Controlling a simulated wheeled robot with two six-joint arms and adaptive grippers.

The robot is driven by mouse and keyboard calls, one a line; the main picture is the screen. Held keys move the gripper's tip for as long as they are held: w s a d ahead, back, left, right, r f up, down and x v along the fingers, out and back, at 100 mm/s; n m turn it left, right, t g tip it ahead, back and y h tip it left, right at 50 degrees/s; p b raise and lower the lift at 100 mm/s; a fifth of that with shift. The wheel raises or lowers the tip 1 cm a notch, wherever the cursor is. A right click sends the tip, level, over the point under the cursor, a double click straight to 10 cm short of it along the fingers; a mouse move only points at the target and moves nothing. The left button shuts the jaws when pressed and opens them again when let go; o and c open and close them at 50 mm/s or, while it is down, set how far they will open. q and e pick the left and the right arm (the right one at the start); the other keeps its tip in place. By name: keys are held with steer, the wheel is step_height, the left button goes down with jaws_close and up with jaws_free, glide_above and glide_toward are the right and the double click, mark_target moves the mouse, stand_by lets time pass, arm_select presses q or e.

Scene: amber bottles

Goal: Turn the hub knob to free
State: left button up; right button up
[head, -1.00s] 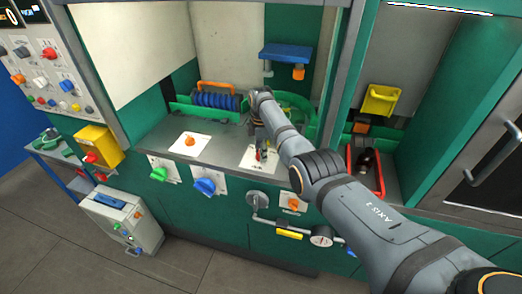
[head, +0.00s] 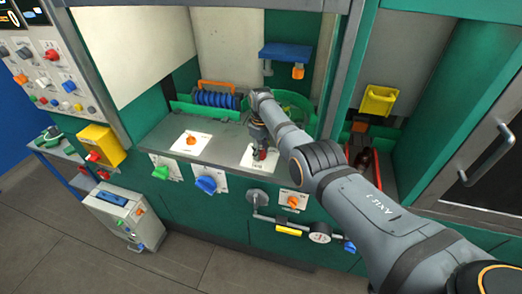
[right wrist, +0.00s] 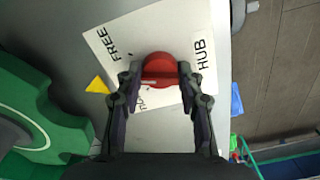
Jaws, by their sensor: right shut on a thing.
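The hub knob (right wrist: 160,68) is red and round with a raised grip bar, on a white plate (right wrist: 112,42) lettered FREE and HUB. A third word is partly hidden by my finger and the knob. A yellow triangle (right wrist: 97,85) lies at the plate's FREE side. My right gripper (right wrist: 158,80) is shut on the knob, one finger at each side of it. In the head view the knob (head: 262,154) shows as a little red under my right gripper (head: 260,150). My left gripper is not in view.
An orange knob (head: 191,139) sits on another bench plate to the left. Green (head: 161,172), blue (head: 206,184) and orange (head: 293,201) knobs are on the front panel. A blue coil (head: 214,99) and a green guard (right wrist: 40,110) stand near the hub plate.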

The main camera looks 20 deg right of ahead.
mark_target(261, 151)
steer(key=m, duration=0.4)
steer(key=shift+r+m, duration=0.1)
steer(key=shift+m, duration=0.3)
steer(key=shift+w, duration=0.1)
stand_by(0.3)
steer(key=o, duration=1.2)
step_height(261, 151, up, 12)
steer(key=shift+f, duration=0.1)
